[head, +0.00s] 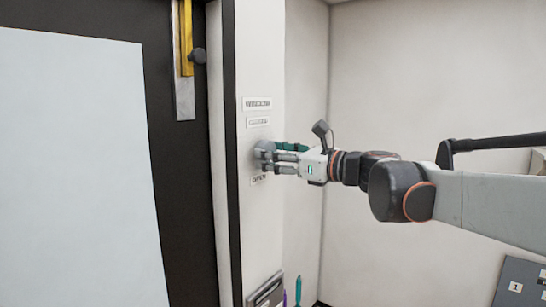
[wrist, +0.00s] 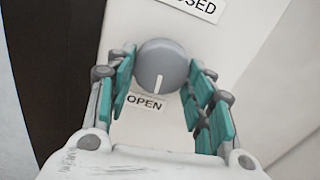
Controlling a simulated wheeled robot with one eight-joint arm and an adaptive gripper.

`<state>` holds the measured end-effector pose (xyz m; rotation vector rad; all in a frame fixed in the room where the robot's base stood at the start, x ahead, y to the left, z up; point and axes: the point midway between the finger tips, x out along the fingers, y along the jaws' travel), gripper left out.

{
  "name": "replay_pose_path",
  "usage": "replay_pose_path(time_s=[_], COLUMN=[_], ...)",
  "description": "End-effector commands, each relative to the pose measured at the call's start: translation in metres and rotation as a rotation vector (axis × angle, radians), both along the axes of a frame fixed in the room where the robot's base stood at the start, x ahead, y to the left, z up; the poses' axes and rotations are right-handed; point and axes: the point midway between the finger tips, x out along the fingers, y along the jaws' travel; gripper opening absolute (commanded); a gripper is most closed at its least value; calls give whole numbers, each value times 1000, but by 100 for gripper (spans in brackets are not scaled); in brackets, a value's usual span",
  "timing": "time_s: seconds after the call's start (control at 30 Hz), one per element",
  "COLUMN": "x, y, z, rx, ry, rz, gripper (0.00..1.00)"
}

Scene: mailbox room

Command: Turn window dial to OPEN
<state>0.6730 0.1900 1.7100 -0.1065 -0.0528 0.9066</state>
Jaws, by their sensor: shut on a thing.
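The window dial (wrist: 163,60) is a round grey knob on a white wall panel, with a white pointer line that points down toward the OPEN label (wrist: 144,102). The CLOSED label (wrist: 193,8) is above it, partly cut off by the wrist view's top edge. My gripper (wrist: 160,68) has its teal-padded fingers on both sides of the dial and is shut on it. In the head view, my gripper (head: 271,158) reaches the narrow wall from the right, and the dial (head: 261,148) is partly hidden by the fingers.
A dark door frame (head: 231,150) runs up just left of the dial, with a dark door and a yellow handle bar (head: 187,38) beyond it. The wall to the right is bare.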

Motion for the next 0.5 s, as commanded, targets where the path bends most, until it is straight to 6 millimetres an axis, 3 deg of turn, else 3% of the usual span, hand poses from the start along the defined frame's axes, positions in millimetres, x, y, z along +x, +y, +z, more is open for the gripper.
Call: replay_pose_path(time_s=[0.5], x=[-1], y=[0], z=[-3], rx=[22], ry=[35], rz=[2], gripper=[25])
